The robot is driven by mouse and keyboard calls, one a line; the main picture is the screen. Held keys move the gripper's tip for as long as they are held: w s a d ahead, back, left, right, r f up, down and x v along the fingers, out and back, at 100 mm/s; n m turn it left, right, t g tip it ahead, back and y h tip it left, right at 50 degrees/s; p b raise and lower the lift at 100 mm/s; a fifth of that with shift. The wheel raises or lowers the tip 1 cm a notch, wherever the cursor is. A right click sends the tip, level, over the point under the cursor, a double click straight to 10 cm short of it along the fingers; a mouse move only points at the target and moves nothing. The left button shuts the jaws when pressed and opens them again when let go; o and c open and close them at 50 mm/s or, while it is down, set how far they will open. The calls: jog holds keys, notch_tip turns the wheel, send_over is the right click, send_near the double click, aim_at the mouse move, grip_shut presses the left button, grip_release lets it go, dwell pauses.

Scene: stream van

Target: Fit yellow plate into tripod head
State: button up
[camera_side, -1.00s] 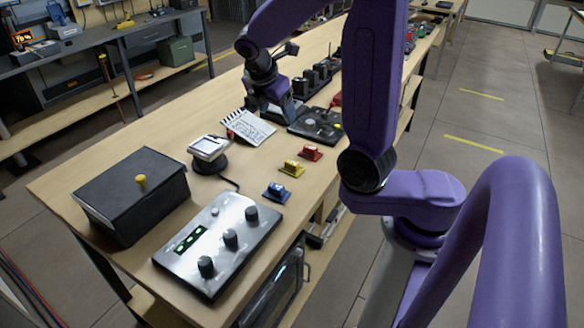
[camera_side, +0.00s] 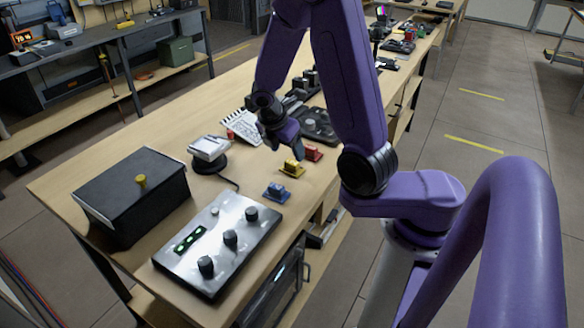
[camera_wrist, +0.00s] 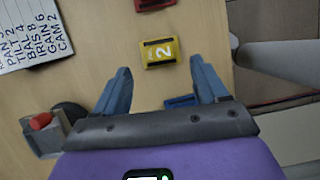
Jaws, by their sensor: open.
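The yellow plate (camera_side: 292,168), marked "2" in the wrist view (camera_wrist: 161,53), lies on the wooden bench between a red plate (camera_side: 313,154) and a blue plate (camera_side: 276,192). My gripper (camera_side: 287,148) is above the bench near the yellow plate, with its jaws open and empty. In the wrist view, the blue fingers (camera_wrist: 160,70) are spread wide, and the yellow plate appears between and just beyond their tips. The pale-topped device on a round black base, apparently the tripod head (camera_side: 208,148), stands to the left; its receiving slot is not clear.
A black box with a yellow knob (camera_side: 130,195) and a control panel (camera_side: 219,243) fill the near bench. A dark pad (camera_side: 318,126) lies behind the red plate. The blue plate is partly between my fingers in the wrist view (camera_wrist: 180,102).

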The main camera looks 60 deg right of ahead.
aim_at(292, 162)
jog(key=shift+x, duration=2.8)
jog(key=shift+w, duration=0.1)
jog(key=c, duration=1.3)
jog(key=shift+r, duration=0.15)
jog(key=shift+r, duration=0.75)
jog(key=shift+s+a+r, duration=0.65)
jog(key=shift+s+r, duration=1.25)
jog(key=shift+s, duration=0.35)
jog(key=shift+s+a+r, duration=0.6)
jog(key=shift+s+r, duration=1.25)
jog(key=shift+s, duration=0.35)
jog(key=shift+s+a+r, duration=0.65)
jog(key=shift+s+r, duration=1.25)
jog(key=shift+s, duration=0.35)
